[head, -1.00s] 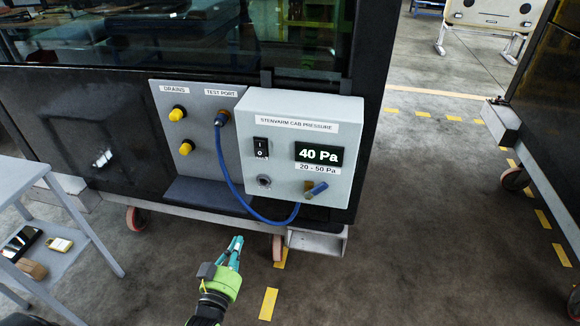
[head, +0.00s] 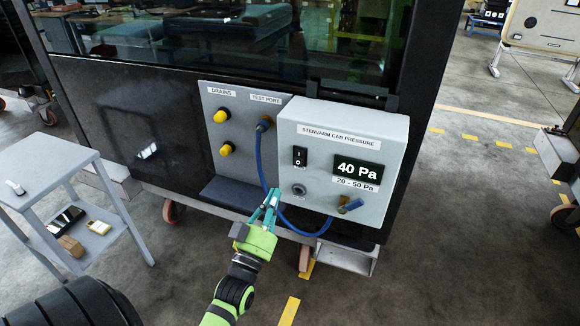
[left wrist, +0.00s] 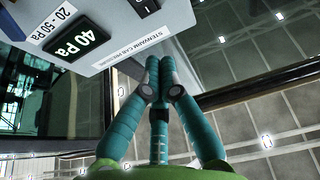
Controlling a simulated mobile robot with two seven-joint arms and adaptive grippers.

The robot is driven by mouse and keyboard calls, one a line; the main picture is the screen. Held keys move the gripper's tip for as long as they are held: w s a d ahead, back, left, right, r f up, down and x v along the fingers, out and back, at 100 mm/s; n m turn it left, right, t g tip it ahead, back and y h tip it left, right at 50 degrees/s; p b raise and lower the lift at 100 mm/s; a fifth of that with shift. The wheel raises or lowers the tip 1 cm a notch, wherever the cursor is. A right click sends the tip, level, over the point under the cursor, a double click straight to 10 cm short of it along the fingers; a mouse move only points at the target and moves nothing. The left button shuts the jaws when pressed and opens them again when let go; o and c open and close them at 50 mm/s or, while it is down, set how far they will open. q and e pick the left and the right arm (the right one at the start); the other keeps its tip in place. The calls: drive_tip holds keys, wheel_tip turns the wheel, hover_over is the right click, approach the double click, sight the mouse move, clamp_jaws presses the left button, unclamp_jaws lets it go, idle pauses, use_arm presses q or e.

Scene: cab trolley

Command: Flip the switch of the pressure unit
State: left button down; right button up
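The pressure unit (head: 345,125) is a light grey box on the dark trolley, labelled "STENVARM CAB PRESSURE". Its black rocker switch (head: 300,157), marked I above and O below, is on the left of its front; which side is pressed is too small to tell. The display (head: 358,168) reads 40 Pa. My left gripper (head: 272,196) is just below and left of the box, under the switch, apart from it and empty. In the left wrist view its teal fingertips (left wrist: 159,65) meet; the switch (left wrist: 146,5) is cut by the top edge. My right gripper is not seen.
A blue hose (head: 262,160) loops from the test port to the valve (head: 350,205) below the display, passing close to my left fingers. Yellow drain knobs (head: 224,132) are left of it. A grey side table (head: 60,165) stands at left.

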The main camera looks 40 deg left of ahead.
sight(295, 157)
use_arm(q)
drive_tip(key=x, duration=0.3)
drive_tip(key=f+p+x, duration=0.1)
drive_tip(key=x, duration=0.2)
drive_tip(key=p+x, duration=0.1)
drive_tip(key=x, duration=0.2)
drive_tip(key=shift+w+f, duration=0.35)
drive_tip(key=shift+w, duration=0.05)
drive_tip(key=shift+w+a+f, duration=0.2)
drive_tip(key=shift+w+f, duration=0.1)
drive_tip(key=shift+w, duration=0.3)
drive_tip(key=f+b, duration=0.1)
drive_tip(key=b, duration=0.2)
drive_tip(key=t+b, duration=0.1)
drive_tip(key=b, duration=0.2)
drive_tip(key=shift+w+a+f, duration=0.1)
drive_tip(key=shift+w+f, duration=0.25)
drive_tip(key=shift+w, duration=0.05)
drive_tip(key=shift+w+r+t, duration=0.1)
drive_tip(key=shift+r+t, duration=0.2)
drive_tip(key=shift+r, duration=0.15)
